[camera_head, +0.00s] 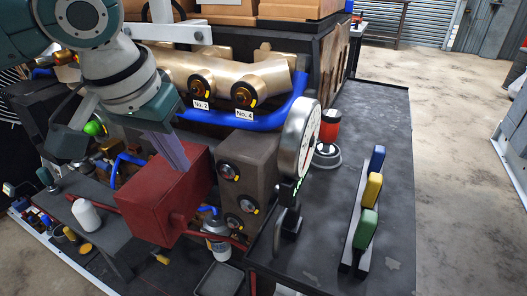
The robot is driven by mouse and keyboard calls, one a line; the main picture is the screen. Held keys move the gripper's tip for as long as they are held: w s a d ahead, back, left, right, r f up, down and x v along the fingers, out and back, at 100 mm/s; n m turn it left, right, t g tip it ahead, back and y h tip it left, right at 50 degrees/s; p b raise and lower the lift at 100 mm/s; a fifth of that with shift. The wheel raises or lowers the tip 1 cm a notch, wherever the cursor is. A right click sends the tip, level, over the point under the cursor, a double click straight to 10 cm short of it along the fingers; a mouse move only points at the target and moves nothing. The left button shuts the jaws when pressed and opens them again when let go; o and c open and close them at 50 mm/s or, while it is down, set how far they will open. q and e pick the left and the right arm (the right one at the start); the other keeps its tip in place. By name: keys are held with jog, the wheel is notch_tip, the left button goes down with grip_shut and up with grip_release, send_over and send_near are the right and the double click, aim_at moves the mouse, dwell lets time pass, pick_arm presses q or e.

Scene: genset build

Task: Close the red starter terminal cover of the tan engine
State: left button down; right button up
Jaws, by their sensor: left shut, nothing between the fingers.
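The tan engine (225,72) stands at the upper middle, with black round ports tagged No. 2 and No. 4 and a blue pipe along its lower side. A red box-shaped part (165,200) with red pipes sits below it; I cannot tell whether this is the starter terminal cover, and no separate hinged lid shows. My left gripper (178,158) reaches down from the upper left. Its fingers are shut and empty, in front of or at the top of the red box; contact cannot be told. The gripper and arm hide part of the engine's left side. My right gripper is not in view.
A brown block with round ports (247,165) stands right of the red box. The table's right side is clear.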

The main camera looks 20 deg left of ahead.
aim_at(183, 207)
pick_arm(q)
jog(key=b+x, duration=0.3)
jog(key=x, duration=0.7)
jog(key=shift+s+b, duration=0.15)
jog(key=shift+b, duration=0.25)
jog(key=s+p, duration=0.1)
jog(key=s, duration=0.2)
jog(key=shift+r, duration=0.2)
jog(key=shift+s+d, duration=0.1)
jog(key=shift+s, duration=0.45)
